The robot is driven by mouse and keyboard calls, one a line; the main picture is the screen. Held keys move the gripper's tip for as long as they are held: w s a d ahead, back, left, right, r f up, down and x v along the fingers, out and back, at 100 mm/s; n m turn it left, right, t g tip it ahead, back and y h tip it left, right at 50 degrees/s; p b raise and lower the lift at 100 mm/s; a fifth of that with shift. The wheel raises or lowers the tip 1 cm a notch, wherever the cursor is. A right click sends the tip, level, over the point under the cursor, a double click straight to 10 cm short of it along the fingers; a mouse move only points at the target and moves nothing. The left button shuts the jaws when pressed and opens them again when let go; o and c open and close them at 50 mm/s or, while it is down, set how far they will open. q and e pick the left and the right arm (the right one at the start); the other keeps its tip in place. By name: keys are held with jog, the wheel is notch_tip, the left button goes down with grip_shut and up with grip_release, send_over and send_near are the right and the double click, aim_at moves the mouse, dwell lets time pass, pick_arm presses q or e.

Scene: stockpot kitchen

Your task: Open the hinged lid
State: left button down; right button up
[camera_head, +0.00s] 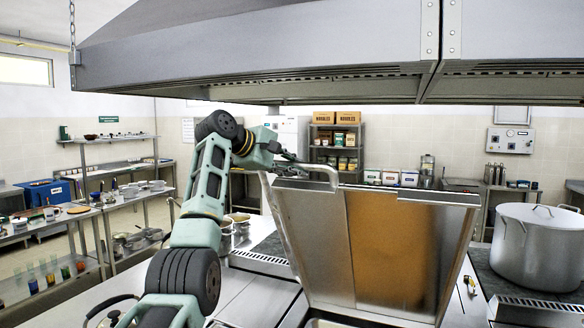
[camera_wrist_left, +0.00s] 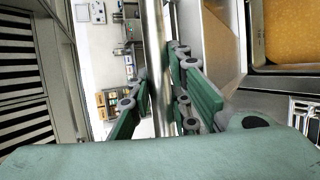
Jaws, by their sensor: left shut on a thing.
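The hinged lid (camera_head: 365,245) is a large steel plate with a brownish inner face, standing raised and tilted in the middle of the head view. Its bar handle (camera_head: 331,174) sticks out at the upper left edge. My left gripper (camera_head: 292,163) is at that handle. In the left wrist view the round steel bar (camera_wrist_left: 154,40) runs between the green fingers of my left gripper (camera_wrist_left: 162,95), which is shut on it. The opening under the lid is mostly hidden. My right gripper is not in view.
A large stockpot (camera_head: 541,248) stands on the range at the right. A steel extraction hood (camera_head: 260,50) hangs low above the lid and my arm. Shelves with boxes (camera_head: 337,140) stand at the back. A side table with dishes (camera_head: 130,195) is at the left.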

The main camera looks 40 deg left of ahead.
pick_arm(q)
jog(key=c, duration=1.7)
grip_release()
jog(key=shift+w+f, duration=0.15)
jog(key=shift+f, duration=0.1)
jog(key=shift+o, duration=0.4)
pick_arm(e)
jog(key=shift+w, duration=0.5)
pick_arm(q)
jog(key=v, duration=1.2)
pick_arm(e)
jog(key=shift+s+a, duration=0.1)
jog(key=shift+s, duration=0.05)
pick_arm(q)
jog(key=shift+r, duration=0.15)
jog(key=shift+w, duration=0.1)
